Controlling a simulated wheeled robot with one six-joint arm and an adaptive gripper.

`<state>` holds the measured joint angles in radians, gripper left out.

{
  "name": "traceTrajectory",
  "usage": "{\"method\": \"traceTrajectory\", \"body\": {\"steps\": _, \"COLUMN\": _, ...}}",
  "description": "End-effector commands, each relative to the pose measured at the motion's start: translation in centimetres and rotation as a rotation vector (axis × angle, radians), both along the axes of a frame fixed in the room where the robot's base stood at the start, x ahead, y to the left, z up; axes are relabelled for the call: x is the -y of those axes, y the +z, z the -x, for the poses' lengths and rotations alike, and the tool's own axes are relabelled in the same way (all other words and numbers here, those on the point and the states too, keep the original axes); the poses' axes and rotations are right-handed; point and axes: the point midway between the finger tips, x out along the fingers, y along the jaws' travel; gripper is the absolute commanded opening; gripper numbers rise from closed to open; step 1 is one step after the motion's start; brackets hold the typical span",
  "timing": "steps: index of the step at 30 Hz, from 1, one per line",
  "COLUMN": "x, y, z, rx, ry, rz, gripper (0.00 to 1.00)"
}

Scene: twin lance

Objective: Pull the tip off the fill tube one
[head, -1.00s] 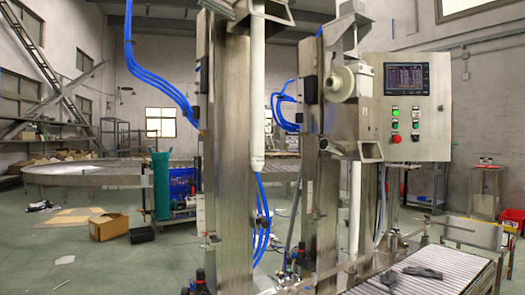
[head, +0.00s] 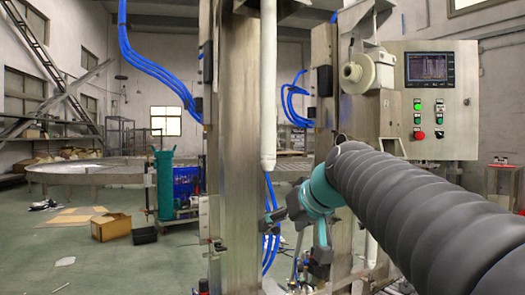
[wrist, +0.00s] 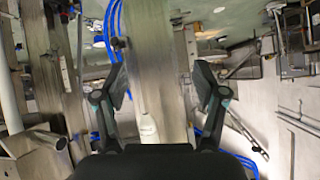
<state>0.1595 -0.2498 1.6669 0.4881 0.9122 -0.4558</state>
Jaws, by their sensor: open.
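A white fill tube (head: 268,70) hangs upright in front of a steel column in the head view. Its white end (head: 267,160) is slightly wider and rounded. I cannot read a number on it. My gripper (head: 295,222) is open and empty, below and a little right of that end. In the wrist view, the fingers of my gripper (wrist: 160,85) are spread wide. A white tube end (wrist: 148,128) shows between them, low in the picture. No contact shows. A second white tube (wrist: 12,95) runs along the left edge there.
Steel columns (head: 235,190) stand close behind the gripper. Blue hoses (head: 155,70) loop beside them, and more hang below the tube. A control box (head: 428,95) is at the right. The floor at left is mostly clear, with a cardboard box (head: 110,228) on it.

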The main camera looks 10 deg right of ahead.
Motion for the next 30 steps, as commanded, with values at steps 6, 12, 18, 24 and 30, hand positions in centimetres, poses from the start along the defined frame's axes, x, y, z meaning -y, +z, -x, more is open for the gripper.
{"method": "traceTrajectory", "body": {"steps": 6, "x": 1.6, "y": 7.4, "z": -7.3, "rx": 0.18, "ry": 0.063, "rz": -0.015, "gripper": 0.71}}
{"method": "traceTrajectory", "body": {"steps": 12, "x": 3.1, "y": 12.5, "z": -11.6, "rx": 0.325, "ry": 0.111, "rz": -0.01, "gripper": 0.71}}
{"method": "traceTrajectory", "body": {"steps": 18, "x": 3.8, "y": 15.0, "z": -13.3, "rx": 0.403, "ry": 0.136, "rz": -0.002, "gripper": 0.71}}
{"method": "traceTrajectory", "body": {"steps": 24, "x": 3.8, "y": 15.1, "z": -14.1, "rx": 0.416, "ry": 0.141, "rz": 0.001, "gripper": 0.71}}
{"method": "traceTrajectory", "body": {"steps": 30, "x": 3.1, "y": 14.3, "z": -15.5, "rx": 0.414, "ry": 0.142, "rz": 0.0, "gripper": 0.71}}
